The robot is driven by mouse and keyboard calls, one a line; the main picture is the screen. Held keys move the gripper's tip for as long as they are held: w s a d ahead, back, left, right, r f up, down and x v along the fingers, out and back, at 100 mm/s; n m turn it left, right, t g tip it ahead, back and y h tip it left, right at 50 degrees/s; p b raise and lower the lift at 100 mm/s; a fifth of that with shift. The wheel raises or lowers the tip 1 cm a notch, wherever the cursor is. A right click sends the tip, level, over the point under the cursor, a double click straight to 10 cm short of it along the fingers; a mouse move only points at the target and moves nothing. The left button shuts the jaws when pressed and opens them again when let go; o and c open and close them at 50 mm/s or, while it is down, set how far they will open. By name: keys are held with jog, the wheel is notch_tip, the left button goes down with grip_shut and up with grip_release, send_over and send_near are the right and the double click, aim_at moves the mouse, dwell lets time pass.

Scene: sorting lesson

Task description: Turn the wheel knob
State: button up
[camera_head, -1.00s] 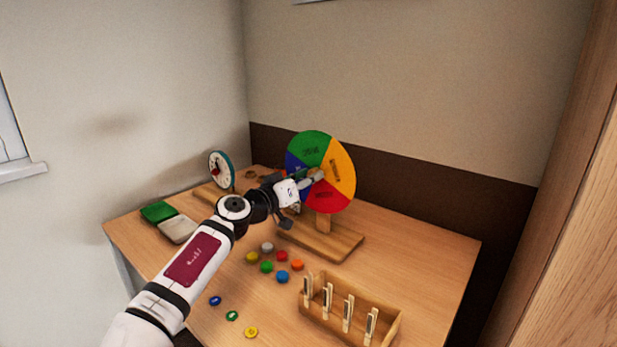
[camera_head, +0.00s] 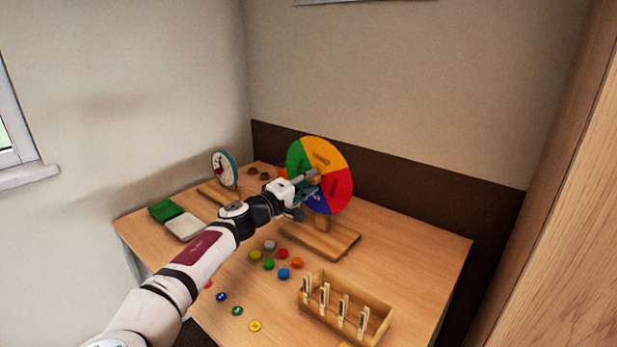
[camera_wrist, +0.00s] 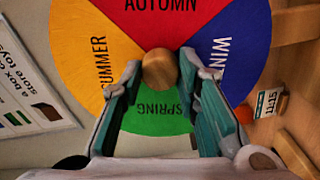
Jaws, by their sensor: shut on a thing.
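The season wheel (camera_head: 338,188) stands upright on a wooden base (camera_head: 320,240) towards the back of the table. It has green, yellow-orange, red and blue sectors; in the wrist view (camera_wrist: 165,18) they read autumn, winter, spring and summer. The round wooden wheel knob (camera_wrist: 160,68) sits at the wheel's centre. My gripper (camera_head: 312,180) reaches the wheel from the front left. In the wrist view my gripper (camera_wrist: 161,80) is shut on the knob, one teal finger at each side. The arm hides part of the wheel's left side in the head view.
A clock (camera_head: 224,170) stands behind the arm at the left. Green and pale trays (camera_head: 184,227) lie on the left of the table. Several coloured discs (camera_head: 283,274) lie in front. A wooden box with pegs (camera_head: 372,322) stands front right. The table's right side is clear.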

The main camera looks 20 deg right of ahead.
jog(key=shift+a+n+p, duration=0.1)
jog(key=shift+n+p, duration=0.65)
jog(key=shift+n, duration=0.45)
jog(key=o, duration=1.2)
jog(key=v, duration=1.2)
